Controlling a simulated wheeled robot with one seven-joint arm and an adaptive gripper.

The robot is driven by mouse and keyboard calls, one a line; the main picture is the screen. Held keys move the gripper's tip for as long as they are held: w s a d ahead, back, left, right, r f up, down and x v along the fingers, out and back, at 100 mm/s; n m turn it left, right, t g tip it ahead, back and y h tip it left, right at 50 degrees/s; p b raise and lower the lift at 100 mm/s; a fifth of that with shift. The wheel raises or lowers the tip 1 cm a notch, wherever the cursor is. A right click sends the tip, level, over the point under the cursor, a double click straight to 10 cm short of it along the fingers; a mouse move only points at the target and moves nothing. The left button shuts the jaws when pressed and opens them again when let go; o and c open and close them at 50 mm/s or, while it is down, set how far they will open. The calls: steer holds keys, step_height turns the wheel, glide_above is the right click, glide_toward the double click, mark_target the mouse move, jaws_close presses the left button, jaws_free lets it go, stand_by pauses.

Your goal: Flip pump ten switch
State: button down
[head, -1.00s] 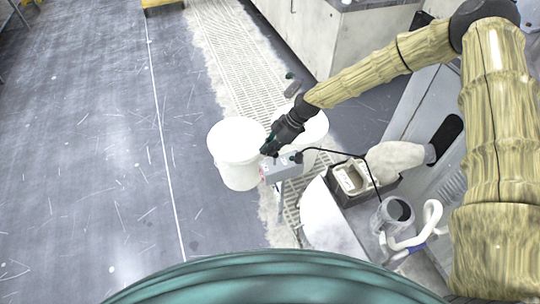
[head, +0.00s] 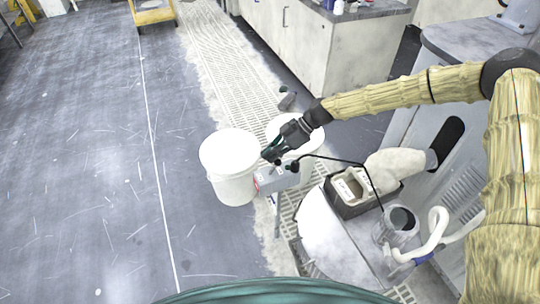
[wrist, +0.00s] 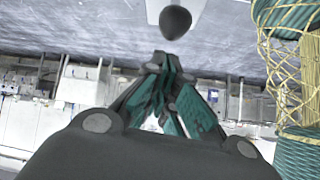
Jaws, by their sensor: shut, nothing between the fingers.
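A small grey box (head: 278,180) with a red and white label on its side stands on a post beside the white buckets. A black knob (head: 293,167) sticks up at its right end, with a black cable running off to the right. I cannot read a pump number on it. My gripper (head: 269,155) is just above and left of the box, dark with teal finger pads, shut and empty. In the wrist view the closed fingertips (wrist: 168,62) point toward a black rounded knob (wrist: 175,21) on a pale surface, with a gap between them. Whether the fingers touch the box is unclear.
A white lidded bucket (head: 230,160) stands left of the box, and another white bucket (head: 310,138) stands behind my gripper. A tray (head: 349,190), a pale round platen (head: 335,235) and a white hose (head: 437,222) lie to the right. Open floor is at left.

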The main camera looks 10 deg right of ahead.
steer(key=shift+r, duration=0.6)
steer(key=a+r+b+v, duration=0.1)
steer(key=v, duration=0.8)
steer(key=shift+w+a+r, duration=0.15)
steer(key=shift+a+r, duration=0.05)
steer(key=shift+r, duration=0.15)
stand_by(0.5)
